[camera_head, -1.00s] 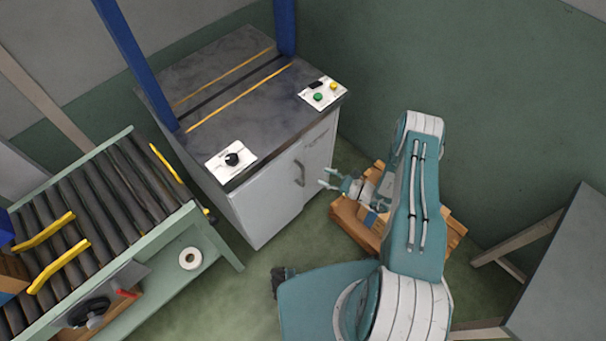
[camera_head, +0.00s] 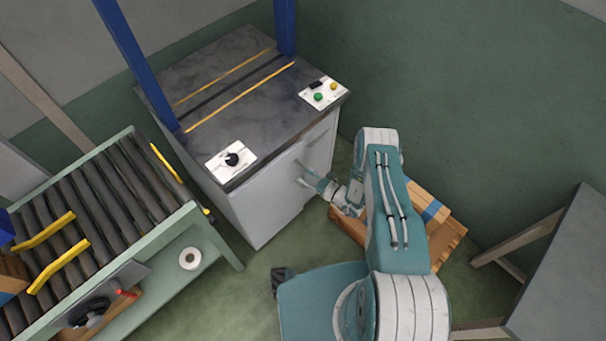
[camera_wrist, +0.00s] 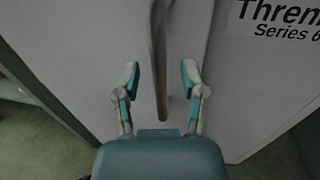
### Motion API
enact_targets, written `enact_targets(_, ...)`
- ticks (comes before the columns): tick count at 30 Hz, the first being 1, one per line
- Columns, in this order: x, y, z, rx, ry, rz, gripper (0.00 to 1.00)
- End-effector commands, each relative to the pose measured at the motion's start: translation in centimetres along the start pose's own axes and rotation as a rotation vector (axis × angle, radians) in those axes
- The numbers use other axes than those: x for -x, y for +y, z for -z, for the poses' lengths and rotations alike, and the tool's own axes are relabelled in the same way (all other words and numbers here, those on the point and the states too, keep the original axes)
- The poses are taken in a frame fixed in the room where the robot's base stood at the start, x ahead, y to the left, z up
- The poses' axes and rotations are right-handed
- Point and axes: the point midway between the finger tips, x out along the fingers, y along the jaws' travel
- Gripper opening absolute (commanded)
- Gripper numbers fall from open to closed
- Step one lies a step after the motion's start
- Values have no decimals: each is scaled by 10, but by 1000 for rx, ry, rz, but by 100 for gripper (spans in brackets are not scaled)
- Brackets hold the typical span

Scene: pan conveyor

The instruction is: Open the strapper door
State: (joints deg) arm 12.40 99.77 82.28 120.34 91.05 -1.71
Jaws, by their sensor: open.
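The strapper is a cabinet with a dark top (camera_head: 225,75) and pale grey front panels, in the middle of the head view. Its door (camera_head: 265,200) is flush with the front and looks shut. My gripper (camera_head: 302,174) is at the door front, where it covers most of the handle. In the wrist view, the long dark handle (camera_wrist: 158,50) stands upright between the two open fingers of my gripper (camera_wrist: 160,78). There is a gap between the handle and each finger. A panel (camera_wrist: 245,75) with printed lettering is at the right.
A grey table (camera_head: 565,270) is at the right. The floor before the door is clear.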

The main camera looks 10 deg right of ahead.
Motion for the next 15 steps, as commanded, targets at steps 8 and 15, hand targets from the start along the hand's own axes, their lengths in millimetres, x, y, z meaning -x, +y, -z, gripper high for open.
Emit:
enact_targets(8,-15,0,0,0,0,-1,54)
enact_targets(15,-14,0,0,0,0,0,23)
